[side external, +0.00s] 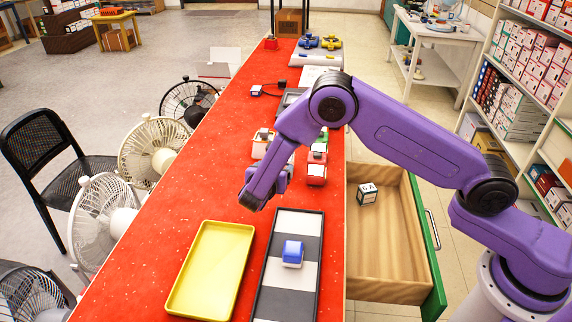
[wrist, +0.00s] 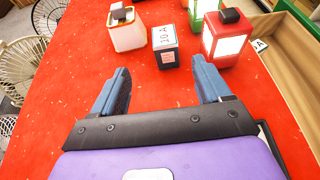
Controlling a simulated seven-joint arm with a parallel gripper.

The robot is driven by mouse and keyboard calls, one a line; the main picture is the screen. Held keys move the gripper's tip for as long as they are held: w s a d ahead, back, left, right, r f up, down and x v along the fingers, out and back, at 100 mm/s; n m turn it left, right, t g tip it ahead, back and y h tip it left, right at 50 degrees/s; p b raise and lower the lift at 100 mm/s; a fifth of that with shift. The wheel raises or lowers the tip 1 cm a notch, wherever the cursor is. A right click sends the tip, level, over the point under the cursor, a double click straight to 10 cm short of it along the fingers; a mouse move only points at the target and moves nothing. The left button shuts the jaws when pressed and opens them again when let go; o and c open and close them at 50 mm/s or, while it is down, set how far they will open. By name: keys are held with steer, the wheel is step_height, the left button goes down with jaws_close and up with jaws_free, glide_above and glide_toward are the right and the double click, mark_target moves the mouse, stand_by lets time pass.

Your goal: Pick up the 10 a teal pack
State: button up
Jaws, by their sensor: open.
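The 10 A pack (wrist: 165,47) is a small dark box with a white label reading "10 A" on top and a pinkish patch on its front. It stands on the red table in the wrist view, just beyond my fingertips and between a cream box and a red one. My gripper (wrist: 161,74) is open and empty, its two blue fingers spread wide short of the pack. In the side view my arm reaches over the table, and I cannot clearly make out the pack behind it.
A cream box (wrist: 126,30) stands left of the pack and a red box (wrist: 226,40) right. A yellow tray (side external: 185,290) and a striped tray (side external: 300,222) holding a blue pack (side external: 292,253) lie nearer. An open drawer (side external: 390,262) holds a white-labelled box (side external: 367,193).

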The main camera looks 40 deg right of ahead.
steer(key=x, duration=1)
steer(key=shift+d, duration=0.1)
steer(key=x, duration=0.4)
steer(key=shift+s+d, duration=0.25)
steer(key=shift+w+d+f, duration=0.2)
steer(key=shift+w+d, duration=0.25)
steer(key=c, duration=1.1)
